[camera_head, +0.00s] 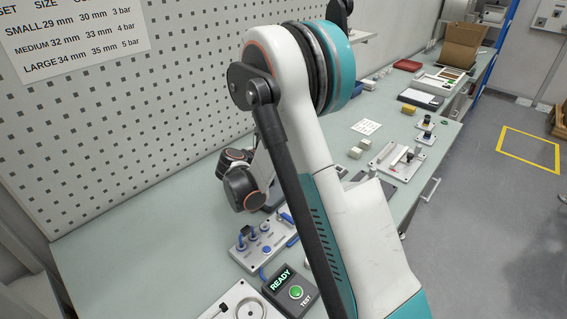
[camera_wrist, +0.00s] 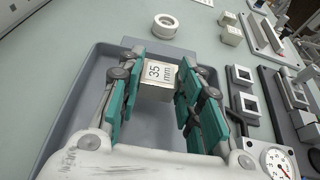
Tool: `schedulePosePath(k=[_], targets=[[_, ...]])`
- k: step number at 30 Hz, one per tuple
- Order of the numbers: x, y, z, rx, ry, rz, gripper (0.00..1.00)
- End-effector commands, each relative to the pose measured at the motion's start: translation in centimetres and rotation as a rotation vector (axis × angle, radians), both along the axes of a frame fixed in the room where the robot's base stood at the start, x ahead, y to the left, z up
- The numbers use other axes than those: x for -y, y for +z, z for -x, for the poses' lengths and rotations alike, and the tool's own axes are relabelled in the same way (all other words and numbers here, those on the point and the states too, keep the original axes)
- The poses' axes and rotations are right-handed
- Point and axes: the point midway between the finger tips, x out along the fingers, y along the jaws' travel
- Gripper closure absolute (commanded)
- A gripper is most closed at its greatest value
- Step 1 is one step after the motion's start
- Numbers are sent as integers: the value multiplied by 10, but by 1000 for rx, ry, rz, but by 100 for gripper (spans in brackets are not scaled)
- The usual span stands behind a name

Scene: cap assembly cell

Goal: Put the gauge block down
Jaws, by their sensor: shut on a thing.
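In the wrist view, the gauge block (camera_wrist: 157,79) is a pale block marked "35 mm". My gripper (camera_wrist: 158,70) is shut on it, with one teal-padded finger on each side. The block is inside the outline of a grey tray (camera_wrist: 73,92), towards its far end. I cannot tell whether the block touches the tray floor. In the head view my own arm hides the gripper tips, the block and the tray.
A white ring (camera_wrist: 165,26) lies beyond the tray. Dark square-holed holders (camera_wrist: 243,104) and a dial gauge (camera_wrist: 277,163) are to the right. In the head view, a READY/TEST box (camera_head: 291,291) and a blue-fitted valve block (camera_head: 262,245) stand on the bench near my arm.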

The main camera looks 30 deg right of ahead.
Motion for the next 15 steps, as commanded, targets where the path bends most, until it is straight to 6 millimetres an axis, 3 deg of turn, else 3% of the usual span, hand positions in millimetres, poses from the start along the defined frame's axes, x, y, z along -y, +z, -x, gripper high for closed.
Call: schedulePosePath(k=[5, 15], targets=[[0, -27, 0, 0, 0, 1, 100], [0, -29, 0, 0, 0, 1, 100]])
